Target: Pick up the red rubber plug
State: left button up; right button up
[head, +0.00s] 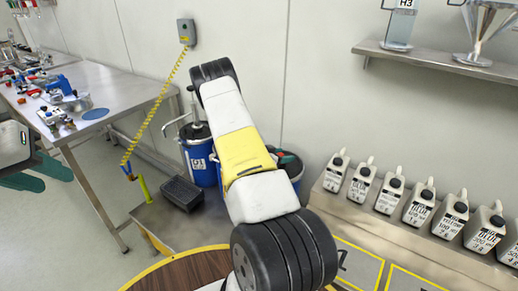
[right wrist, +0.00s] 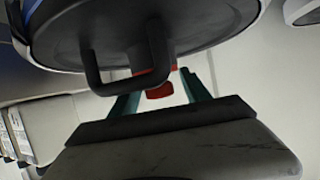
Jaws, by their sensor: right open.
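In the right wrist view the red rubber plug (right wrist: 160,91) shows as a small red piece just below a dark bar handle. The handle hides part of it. My right gripper (right wrist: 160,98) is open, with one teal finger on each side of the plug in this view. I cannot tell whether either finger touches it. In the head view my right arm covers the area around that gripper. My left gripper (head: 40,174) is at the left edge of the head view, its teal fingers apart and nothing seen between them.
A dark round lid with the bar handle (right wrist: 92,75) fills the upper right wrist view. In the head view, blue drums (head: 200,160) stand by the wall. A metal table (head: 105,88) with tools is at left. Several white jugs (head: 389,195) line a ledge at right.

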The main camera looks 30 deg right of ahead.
jog(key=shift+w+d+f, duration=0.15)
jog(key=shift+d+f, duration=0.05)
jog(key=shift+d, duration=0.3)
grip_shut()
